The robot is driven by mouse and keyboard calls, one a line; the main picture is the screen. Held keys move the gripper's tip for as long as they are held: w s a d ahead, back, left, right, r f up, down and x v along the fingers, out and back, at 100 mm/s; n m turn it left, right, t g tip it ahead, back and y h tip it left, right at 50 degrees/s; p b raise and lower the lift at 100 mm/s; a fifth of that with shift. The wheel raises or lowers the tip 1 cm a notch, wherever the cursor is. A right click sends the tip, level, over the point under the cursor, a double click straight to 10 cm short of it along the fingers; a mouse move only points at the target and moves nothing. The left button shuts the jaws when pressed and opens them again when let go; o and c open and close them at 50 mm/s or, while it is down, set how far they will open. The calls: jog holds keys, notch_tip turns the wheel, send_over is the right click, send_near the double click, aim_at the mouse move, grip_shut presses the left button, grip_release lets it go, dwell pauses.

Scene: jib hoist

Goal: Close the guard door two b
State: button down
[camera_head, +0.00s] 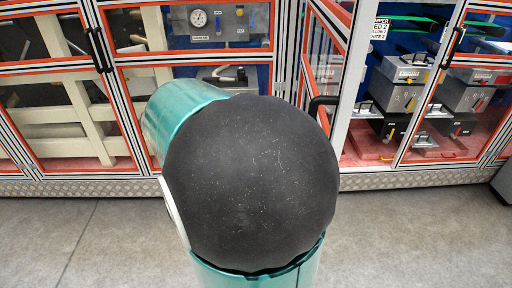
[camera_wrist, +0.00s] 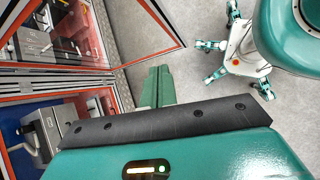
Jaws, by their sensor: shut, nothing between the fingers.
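Guard doors with orange and striped frames line the back of the head view. I cannot read which door is two b. In the wrist view an orange-edged clear panel (camera_wrist: 150,32) stands out from the cabinet at the upper left. My gripper (camera_wrist: 158,80) is shut and empty, its green fingers together over the floor, apart from that panel. My own arm hides the gripper in the head view.
Right of the angled door are grey boxes (camera_head: 398,88) behind clear panels, with a black handle (camera_head: 452,48). Another pair of handles (camera_head: 100,50) is at the left. A gauge (camera_head: 198,18) sits inside. The grey floor (camera_head: 420,235) in front is clear.

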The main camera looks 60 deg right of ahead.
jog(key=s+d+n+g, duration=0.1)
jog(key=s+d+g, duration=0.4)
jog(key=d, duration=0.5)
jog(key=r+x, duration=0.1)
jog(key=x, duration=1.2)
jog(key=shift+s+d, duration=0.4)
jog(key=shift+s, duration=0.25)
jog(key=shift+s+d, duration=0.1)
